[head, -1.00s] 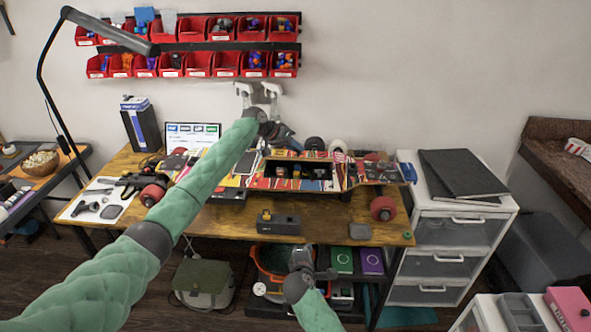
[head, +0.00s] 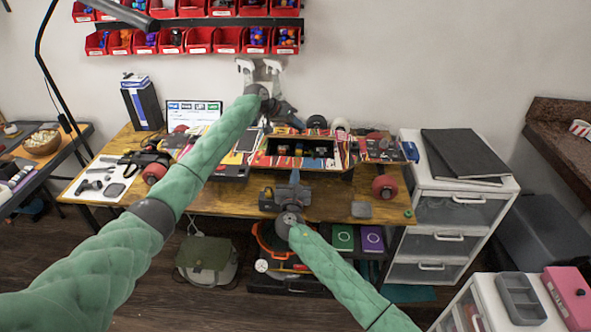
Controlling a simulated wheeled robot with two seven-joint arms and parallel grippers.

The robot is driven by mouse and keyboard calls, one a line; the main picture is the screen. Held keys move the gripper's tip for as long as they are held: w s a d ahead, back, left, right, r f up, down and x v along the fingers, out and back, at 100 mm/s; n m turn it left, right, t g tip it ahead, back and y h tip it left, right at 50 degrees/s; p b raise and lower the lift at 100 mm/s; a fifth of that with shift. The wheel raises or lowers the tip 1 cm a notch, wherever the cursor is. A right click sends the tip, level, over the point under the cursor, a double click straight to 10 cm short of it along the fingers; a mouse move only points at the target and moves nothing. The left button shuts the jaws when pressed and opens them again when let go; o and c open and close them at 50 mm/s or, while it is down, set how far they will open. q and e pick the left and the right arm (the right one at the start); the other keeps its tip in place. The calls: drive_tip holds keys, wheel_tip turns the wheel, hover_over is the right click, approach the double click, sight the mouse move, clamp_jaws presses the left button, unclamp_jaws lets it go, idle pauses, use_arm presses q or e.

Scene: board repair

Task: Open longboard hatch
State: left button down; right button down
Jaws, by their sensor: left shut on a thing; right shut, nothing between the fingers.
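The longboard (head: 343,153) lies across the back of the table with its colourful patterned side showing. The compartment (head: 300,150) in its middle is uncovered, with small parts inside. My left gripper (head: 287,118) is at the compartment's back left edge, shut on what appears to be the hatch. The held part is small and mostly hidden by the gripper. My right gripper (head: 294,180) is shut and empty, just in front of the longboard, pointing toward it.
The wooden table (head: 335,208) has free room at its front right. A wheel (head: 385,187) shows at the longboard's right. A small dark block (head: 361,209) lies near the front edge. A drawer unit (head: 455,205) stands right; red bins (head: 200,40) hang above.

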use_arm(q)
drive_tip(key=shift+f, duration=0.1)
use_arm(e)
approach(298, 136)
drive_tip(key=w, duration=0.1)
drive_tip(key=w+f, duration=0.1)
drive_tip(key=w, duration=0.1)
drive_tip(key=w+f, duration=0.1)
drive_tip(key=w, duration=0.1)
drive_tip(key=shift+w+r, duration=0.6)
drive_tip(key=shift+r, duration=0.25)
drive_tip(key=shift+w+r, duration=0.2)
drive_tip(key=shift+r, duration=0.25)
use_arm(q)
drive_tip(key=shift+d+f, duration=0.1)
use_arm(e)
drive_tip(key=shift+w+d+r, duration=0.15)
drive_tip(key=shift+w+r, duration=0.15)
drive_tip(key=shift+r, duration=0.1)
use_arm(q)
drive_tip(key=c, duration=1.2)
unclamp_jaws()
drive_tip(key=shift+s, duration=0.1)
drive_tip(key=shift+o, duration=0.2)
use_arm(e)
drive_tip(key=shift+f, duration=0.1)
